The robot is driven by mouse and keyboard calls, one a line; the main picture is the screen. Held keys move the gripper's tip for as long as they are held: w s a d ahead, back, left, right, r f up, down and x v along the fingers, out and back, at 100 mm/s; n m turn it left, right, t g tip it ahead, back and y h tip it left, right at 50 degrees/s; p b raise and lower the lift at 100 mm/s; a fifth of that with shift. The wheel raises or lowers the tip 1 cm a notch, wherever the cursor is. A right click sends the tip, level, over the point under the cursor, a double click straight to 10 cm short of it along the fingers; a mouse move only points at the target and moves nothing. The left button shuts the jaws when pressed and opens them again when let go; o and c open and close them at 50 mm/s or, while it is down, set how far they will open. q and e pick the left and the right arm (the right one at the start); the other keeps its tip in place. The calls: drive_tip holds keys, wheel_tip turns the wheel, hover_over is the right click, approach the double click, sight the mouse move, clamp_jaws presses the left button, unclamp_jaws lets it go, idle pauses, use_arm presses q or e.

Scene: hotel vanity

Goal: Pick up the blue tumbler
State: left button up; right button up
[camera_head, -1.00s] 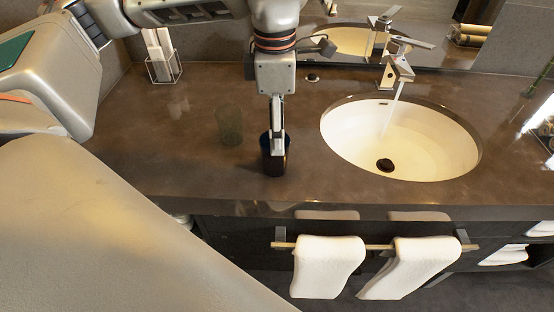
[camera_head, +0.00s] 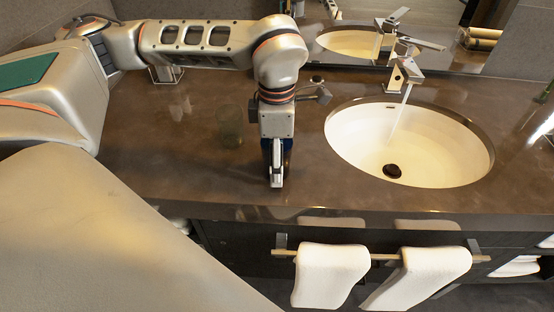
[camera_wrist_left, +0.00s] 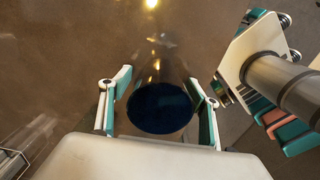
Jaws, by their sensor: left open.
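My left gripper (camera_head: 276,182) points down over the counter, left of the sink, and is open. The blue tumbler (camera_head: 288,146) is mostly hidden behind it in the head view; only a little blue shows beside the fingers. In the left wrist view, the tumbler (camera_wrist_left: 160,108) shows as a dark blue round shape between the two spread fingers of the left gripper (camera_wrist_left: 161,105). A small gap seems to remain on either side, though contact is hard to judge.
A clear greenish glass (camera_head: 230,126) stands on the counter (camera_head: 180,180) left of the gripper. The white sink (camera_head: 440,150), with its faucet (camera_head: 404,68) running, is to the right. White towels (camera_head: 330,275) hang below the front edge. The counter's left side is largely bare.

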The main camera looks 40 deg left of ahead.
use_arm(q)
drive_tip(key=c, duration=1.3)
drive_tip(key=shift+c, duration=0.2)
drive_tip(key=shift+r, duration=0.15)
